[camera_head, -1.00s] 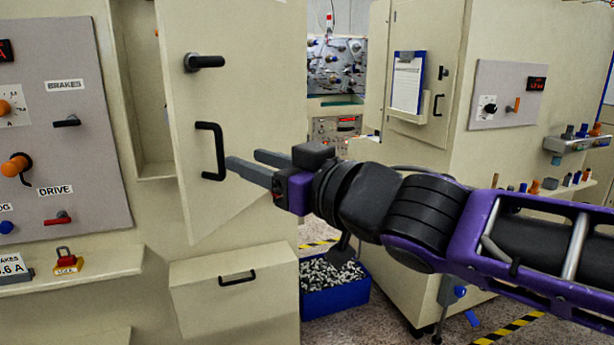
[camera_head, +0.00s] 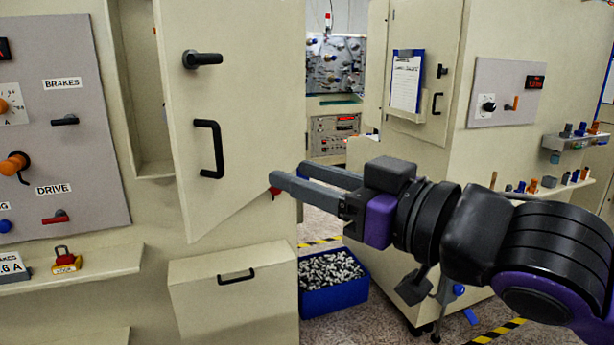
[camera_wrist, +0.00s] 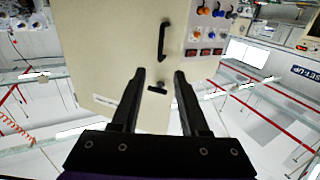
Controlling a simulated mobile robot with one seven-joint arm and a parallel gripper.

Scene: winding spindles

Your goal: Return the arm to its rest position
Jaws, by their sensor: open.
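My gripper (camera_head: 287,174) is open and empty in the head view, its two grey fingers pointing left. It is to the right of the open cabinet door (camera_head: 240,110), with the near fingertip overlapping the door's right edge in the picture. I cannot tell whether it touches the door. The door carries a black pull handle (camera_head: 210,148) and a black lever (camera_head: 203,59). In the wrist view, the two dark fingers (camera_wrist: 158,75) stand apart, with a pale panel, a black handle (camera_wrist: 162,41) and a dark lever beyond them.
A blue bin (camera_head: 335,292) of small metal parts stands on the floor below my gripper. A second cabinet (camera_head: 420,165) with a clipboard (camera_head: 406,80) is behind my arm. A drawer front (camera_head: 225,300) and a control panel (camera_head: 90,130) are at left.

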